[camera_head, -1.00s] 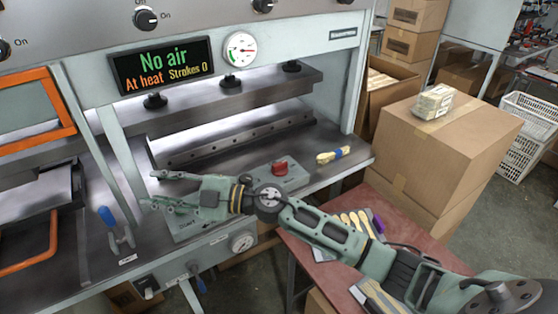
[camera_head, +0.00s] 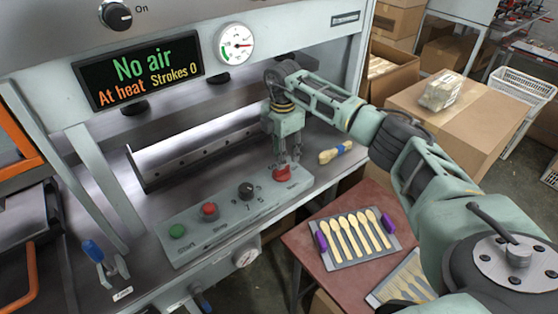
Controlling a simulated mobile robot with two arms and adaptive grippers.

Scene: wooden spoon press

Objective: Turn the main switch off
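The control box (camera_head: 222,222) lies at the front of the press bench. A red knob (camera_head: 282,174), which looks like the main switch, sits at its right end; its label is too small to read fully. My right gripper (camera_head: 286,160) points down just above the knob, with its fingers apart. I cannot tell whether they touch the knob, and its setting is partly hidden. The same box carries a green start button (camera_head: 177,231), a red button (camera_head: 209,211) and a black selector (camera_head: 246,189). My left gripper is out of view.
The display (camera_head: 140,72) reads "No air", "At heat", "Strokes 0". A tray of wooden spoons (camera_head: 350,262) lies on the red table (camera_head: 298,238). A blue-handled clamp (camera_head: 93,252) stands at left.

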